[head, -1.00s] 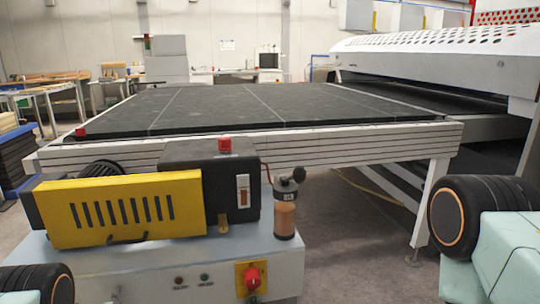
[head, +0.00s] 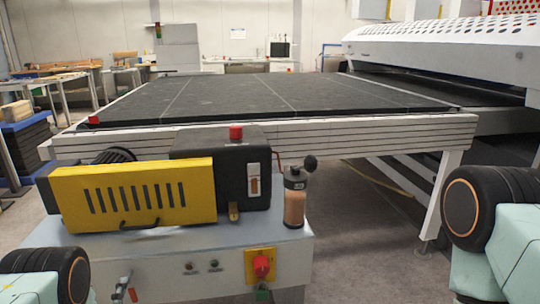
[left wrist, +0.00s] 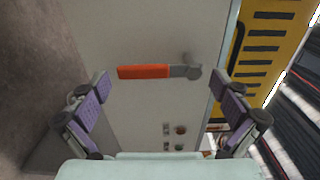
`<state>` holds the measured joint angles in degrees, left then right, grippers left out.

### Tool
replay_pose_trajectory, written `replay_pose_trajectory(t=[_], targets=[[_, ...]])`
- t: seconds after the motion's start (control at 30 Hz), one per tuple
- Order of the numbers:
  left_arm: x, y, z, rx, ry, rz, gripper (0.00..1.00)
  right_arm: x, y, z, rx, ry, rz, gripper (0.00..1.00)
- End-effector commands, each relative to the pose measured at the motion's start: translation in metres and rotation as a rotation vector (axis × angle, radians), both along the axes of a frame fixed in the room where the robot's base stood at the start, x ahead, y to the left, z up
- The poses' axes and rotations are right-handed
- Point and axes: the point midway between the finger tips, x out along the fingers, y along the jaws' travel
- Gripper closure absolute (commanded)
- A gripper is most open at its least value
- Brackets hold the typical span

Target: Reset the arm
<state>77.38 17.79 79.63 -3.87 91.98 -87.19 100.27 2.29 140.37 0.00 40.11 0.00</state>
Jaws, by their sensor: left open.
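My left gripper (left wrist: 167,86) is open in the left wrist view, with purple pads on both fingers. An orange-handled lever (left wrist: 142,72) with a grey pivot lies between and beyond the fingertips, on a light grey cabinet panel (left wrist: 150,110). The fingers look clear of it, and nothing is held. In the head view the lever shows red (head: 131,294) on the cabinet front at the bottom edge. Parts of my arms show at both lower corners there. Neither gripper shows in the head view.
The yellow vented cover (head: 135,195), black box with a red button (head: 236,132) and amber-bowled unit (head: 294,205) sit on the cabinet. A red rotary switch (head: 262,266) is on its front. The black conveyor bed (head: 240,95) stands behind. Floor is open between the cabinet and conveyor leg.

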Motion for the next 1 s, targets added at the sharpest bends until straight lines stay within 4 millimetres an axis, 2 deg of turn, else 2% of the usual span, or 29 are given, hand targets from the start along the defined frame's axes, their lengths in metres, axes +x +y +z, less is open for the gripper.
replay_pose_trajectory(t=[0.13,1.0], targets=[[0.023,0.005,0.000,0.000,-0.002,-0.001,0.00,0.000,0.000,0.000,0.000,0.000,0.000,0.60],[0.027,-0.019,0.009,-0.719,-0.172,-0.001,0.00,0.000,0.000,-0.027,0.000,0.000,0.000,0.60]])
